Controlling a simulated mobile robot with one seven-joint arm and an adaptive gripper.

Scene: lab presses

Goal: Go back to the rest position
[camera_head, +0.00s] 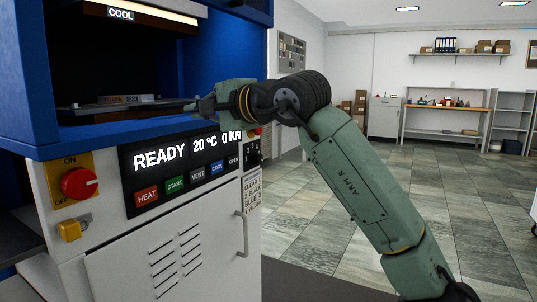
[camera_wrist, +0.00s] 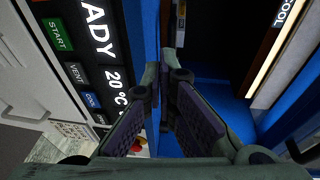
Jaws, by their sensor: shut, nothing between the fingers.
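My gripper (camera_head: 205,104) is at the front of the blue press (camera_head: 90,137), level with its opening and just above the display panel. In the wrist view my gripper (camera_wrist: 163,82) has its two fingertips together, with nothing between them. My green arm reaches up from the lower right and bends at the dark wrist joint. In the head view I cannot tell whether the fingers touch the press edge.
The display panel (camera_head: 185,165) reads READY, 20 °C, 0 KN. A red knob (camera_head: 79,183) and a door handle (camera_head: 242,233) are on the press front. A plate (camera_head: 125,104) lies inside the opening. Open tiled floor (camera_head: 345,190) spreads to the right, with shelves (camera_head: 445,120) far behind.

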